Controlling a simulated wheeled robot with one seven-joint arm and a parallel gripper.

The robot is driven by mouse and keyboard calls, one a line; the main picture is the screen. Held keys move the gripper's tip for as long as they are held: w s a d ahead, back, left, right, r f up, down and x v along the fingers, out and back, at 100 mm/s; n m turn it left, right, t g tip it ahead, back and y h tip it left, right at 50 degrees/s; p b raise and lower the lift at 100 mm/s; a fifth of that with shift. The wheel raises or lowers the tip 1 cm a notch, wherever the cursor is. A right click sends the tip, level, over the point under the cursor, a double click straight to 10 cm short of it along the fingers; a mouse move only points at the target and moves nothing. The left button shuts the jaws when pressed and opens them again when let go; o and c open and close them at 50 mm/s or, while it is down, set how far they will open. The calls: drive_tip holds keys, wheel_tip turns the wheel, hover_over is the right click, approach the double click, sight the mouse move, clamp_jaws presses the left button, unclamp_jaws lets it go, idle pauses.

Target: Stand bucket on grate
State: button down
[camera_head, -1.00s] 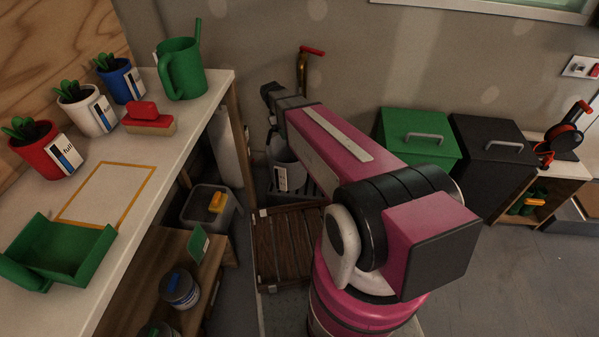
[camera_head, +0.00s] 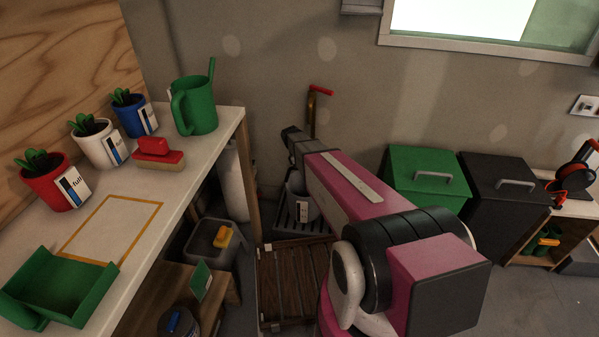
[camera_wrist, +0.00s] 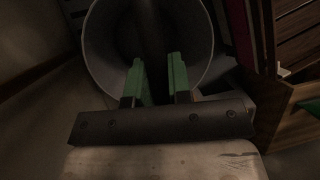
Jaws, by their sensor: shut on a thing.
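The grey bucket (camera_head: 302,208) with a white label shows in the head view behind my arm, low by the back wall. It appears upright at the dark slatted grate (camera_head: 283,222); I cannot tell whether it rests on it or hangs just above. In the wrist view the bucket's round mouth (camera_wrist: 100,45) fills the upper middle. My gripper (camera_wrist: 157,78) has its green fingers at the near rim, with a dark bar between them. It is shut on the bucket; the exact grip point is unclear. My arm hides the gripper in the head view.
A brown slatted wooden platform (camera_head: 290,282) lies in front of the grate. The white workbench (camera_head: 190,185) is on the left. A green bin (camera_head: 425,178) and a black bin (camera_head: 505,190) stand on the right.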

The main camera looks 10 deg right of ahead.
drive_tip(key=shift+w+d+f, duration=0.15)
drive_tip(key=shift+f, duration=0.65)
drive_tip(key=shift+w+d+f, duration=0.2)
drive_tip(key=shift+f, duration=0.55)
drive_tip(key=shift+w+d+f, duration=0.15)
drive_tip(key=shift+f, duration=0.65)
drive_tip(key=c, duration=1.1)
unclamp_jaws()
drive_tip(key=shift+f, duration=0.1)
drive_tip(key=shift+o, duration=0.2)
